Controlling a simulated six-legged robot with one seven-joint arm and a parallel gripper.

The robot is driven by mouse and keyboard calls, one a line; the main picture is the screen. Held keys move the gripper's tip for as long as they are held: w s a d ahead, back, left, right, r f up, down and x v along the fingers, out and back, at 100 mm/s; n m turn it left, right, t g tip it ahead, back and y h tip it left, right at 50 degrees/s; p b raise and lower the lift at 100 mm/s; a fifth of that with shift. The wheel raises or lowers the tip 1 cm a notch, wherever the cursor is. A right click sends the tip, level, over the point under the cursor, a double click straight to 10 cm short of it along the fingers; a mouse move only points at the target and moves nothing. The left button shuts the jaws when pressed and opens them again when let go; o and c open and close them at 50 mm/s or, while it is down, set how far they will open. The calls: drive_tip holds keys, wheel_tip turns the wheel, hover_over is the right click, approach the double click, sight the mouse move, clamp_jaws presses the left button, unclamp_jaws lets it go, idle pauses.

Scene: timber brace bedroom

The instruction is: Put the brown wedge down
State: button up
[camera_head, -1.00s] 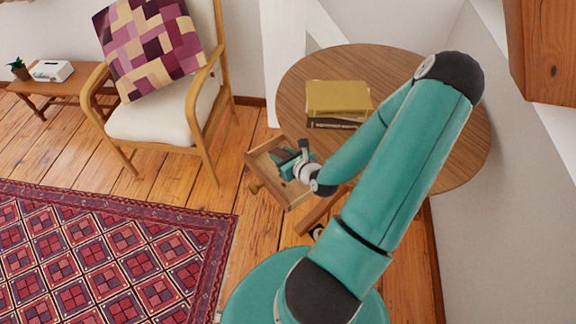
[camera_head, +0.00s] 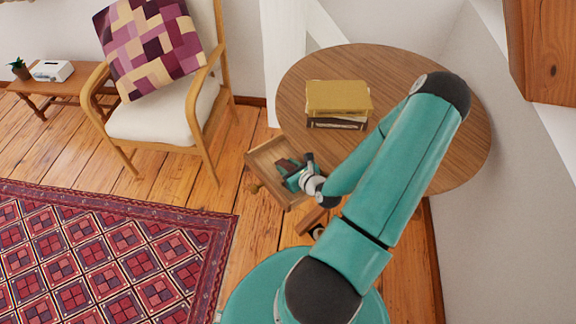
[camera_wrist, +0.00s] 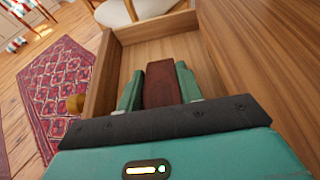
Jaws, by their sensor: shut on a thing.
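The brown wedge (camera_wrist: 161,84) shows in the wrist view between the two teal fingers of my gripper (camera_wrist: 160,85), which is shut on it. The wedge is over or inside an open wooden drawer (camera_wrist: 119,48). I cannot tell whether it touches the drawer floor. In the head view my gripper (camera_head: 290,172) is at the open drawer (camera_head: 262,160), with the wedge only partly visible. The drawer sticks out from the round wooden table (camera_head: 300,88).
A stack of books (camera_head: 338,98) lies on the table. A wooden armchair (camera_head: 165,125) with a patterned cushion (camera_head: 150,45) stands at the back left. A red patterned rug (camera_head: 110,255) covers the floor on the left. The drawer floor (camera_wrist: 190,48) beyond the fingers looks bare.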

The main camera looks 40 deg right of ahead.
drive_tip(key=shift+f, duration=0.3)
drive_tip(key=o, duration=1)
drive_tip(key=shift+r, duration=0.1)
